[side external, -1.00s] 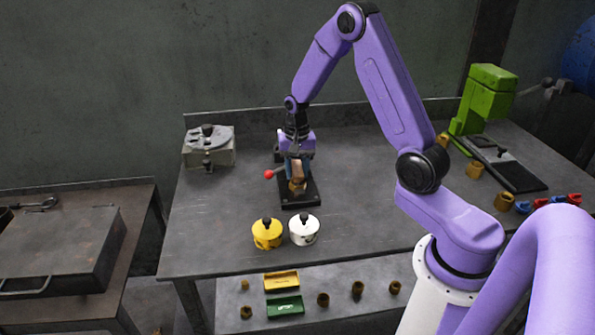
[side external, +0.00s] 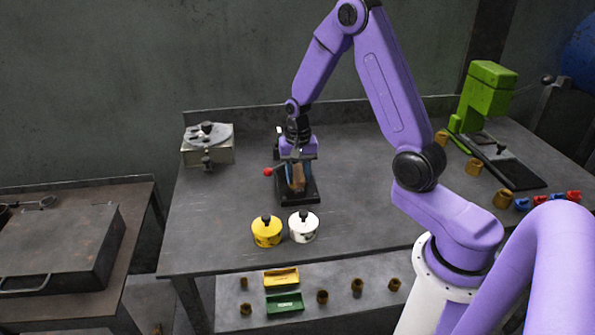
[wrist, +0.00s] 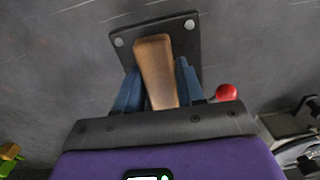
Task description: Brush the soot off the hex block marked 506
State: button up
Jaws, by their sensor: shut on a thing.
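My gripper (side external: 296,172) is shut on a brown wooden-looking piece (wrist: 155,65), which looks like a brush handle; no bristles show. Its blue fingers (wrist: 128,92) lie on both sides of the piece in the wrist view. The gripper is above the dark base plate (side external: 300,197) of a small press-like device with a red knob (side external: 267,172). The plate also shows in the wrist view (wrist: 187,42). The block marked 506 cannot be made out; no number is readable. Several brownish blocks, such as one on the right of the table (side external: 503,199), are in view.
A yellow pot (side external: 266,234) and a white pot (side external: 304,231) stand in front of the press. A grey box with a round top (side external: 208,150) is at the back left. A green press (side external: 487,90) is at the right. A lower shelf holds yellow and green trays (side external: 284,303).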

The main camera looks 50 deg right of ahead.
aim_at(296, 164)
jog(key=shift+w+d, duration=0.1)
jog(key=shift+w+d+f, duration=0.1)
jog(key=shift+w+d, duration=1)
jog(key=shift+d, duration=0.2)
jog(key=shift+s+a, duration=1.25)
jog(key=shift+a, duration=0.15)
jog(key=shift+w+d, duration=0.1)
jog(key=shift+w, duration=0.05)
jog(key=shift+w+d, duration=1.15)
jog(key=shift+d, duration=0.15)
jog(key=shift+s+a, duration=0.7)
jog(key=shift+a, duration=0.05)
